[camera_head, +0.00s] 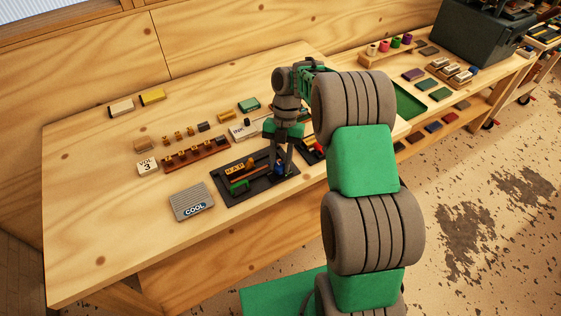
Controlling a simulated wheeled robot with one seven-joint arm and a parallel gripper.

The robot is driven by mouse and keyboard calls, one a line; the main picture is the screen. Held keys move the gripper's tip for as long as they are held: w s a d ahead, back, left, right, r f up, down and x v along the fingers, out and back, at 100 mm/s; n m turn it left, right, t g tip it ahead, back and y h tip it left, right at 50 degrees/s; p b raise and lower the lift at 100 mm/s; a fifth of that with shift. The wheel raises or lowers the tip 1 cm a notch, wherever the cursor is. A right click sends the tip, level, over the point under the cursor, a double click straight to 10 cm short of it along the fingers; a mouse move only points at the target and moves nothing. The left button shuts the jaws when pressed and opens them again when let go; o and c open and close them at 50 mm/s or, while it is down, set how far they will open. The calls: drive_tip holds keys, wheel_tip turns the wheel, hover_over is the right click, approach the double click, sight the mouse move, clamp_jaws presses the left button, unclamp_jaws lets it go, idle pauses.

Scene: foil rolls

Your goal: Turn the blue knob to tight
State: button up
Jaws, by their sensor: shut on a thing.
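My gripper (281,163) points down over the black tray (232,204) near the front edge of the workbench. It is shut on the blue knob (279,169), of which only a small blue part shows between and below the fingers. The knob's marks and its turned position are too small and too covered to tell. On the tray to the left of the gripper are an orange-yellow bar (238,168) and a green part (240,186).
A grey ribbed block marked COOL (192,202) lies left of the tray. A brown rack (195,154) with small pegs, a VOL 3 block (148,168) and an INK block (240,130) stand behind. The bench (100,225) is clear at front left.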

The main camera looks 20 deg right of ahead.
clamp_jaws()
